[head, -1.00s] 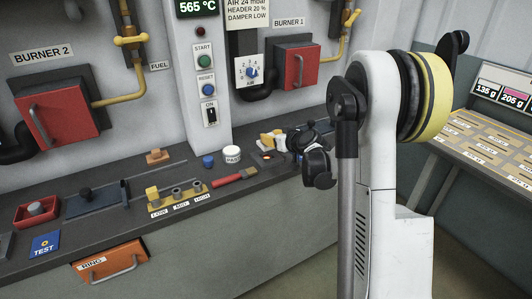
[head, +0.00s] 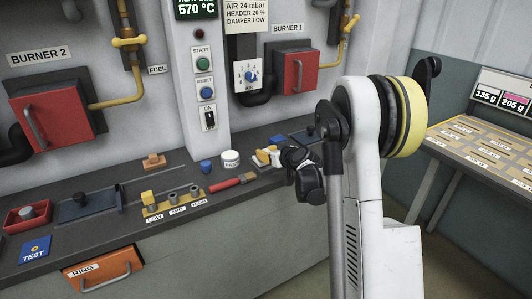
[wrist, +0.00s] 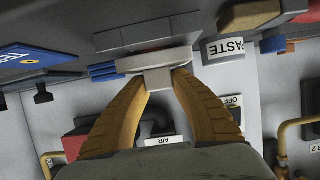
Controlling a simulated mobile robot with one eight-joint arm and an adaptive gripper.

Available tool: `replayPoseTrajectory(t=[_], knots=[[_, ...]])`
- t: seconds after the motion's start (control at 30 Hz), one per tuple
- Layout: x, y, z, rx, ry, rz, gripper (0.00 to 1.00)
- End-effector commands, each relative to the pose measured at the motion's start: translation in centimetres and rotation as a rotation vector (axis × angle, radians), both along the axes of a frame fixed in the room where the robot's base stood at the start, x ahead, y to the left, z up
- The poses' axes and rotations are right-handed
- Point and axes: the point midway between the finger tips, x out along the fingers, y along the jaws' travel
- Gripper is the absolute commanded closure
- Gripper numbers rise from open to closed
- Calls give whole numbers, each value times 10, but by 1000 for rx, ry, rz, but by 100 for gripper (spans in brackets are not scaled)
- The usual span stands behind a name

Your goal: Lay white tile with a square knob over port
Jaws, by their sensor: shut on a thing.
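My gripper (head: 267,156) is low at the bench, right of the white jar in the head view. In the wrist view, my gripper's (wrist: 160,82) two tan fingers are shut on the square knob of the white tile (wrist: 132,65). The tile's flat plate lies beyond the fingertips, against or close to grey stepped blocks (wrist: 145,36); contact cannot be told. In the head view the fingers and wrist cover most of the tile.
The white jar (head: 230,159), marked PASTE in the wrist view (wrist: 226,48), and a blue knob (head: 206,166) stand left of my gripper. A red-handled tool (head: 230,182) lies in front. Burner 1's red box (head: 295,72) is above.

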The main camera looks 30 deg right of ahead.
Motion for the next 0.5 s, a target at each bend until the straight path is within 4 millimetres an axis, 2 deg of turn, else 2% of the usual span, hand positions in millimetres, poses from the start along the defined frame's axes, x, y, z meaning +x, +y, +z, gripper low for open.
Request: replayPoseTrajectory(t=[0.13,0.17,0.2,0.5], knots=[[0,0,-6,0,0,0,100],[0,0,-5,0,0,0,66],[0,0,-5,0,0,0,53],[0,0,-4,0,0,0,53]])
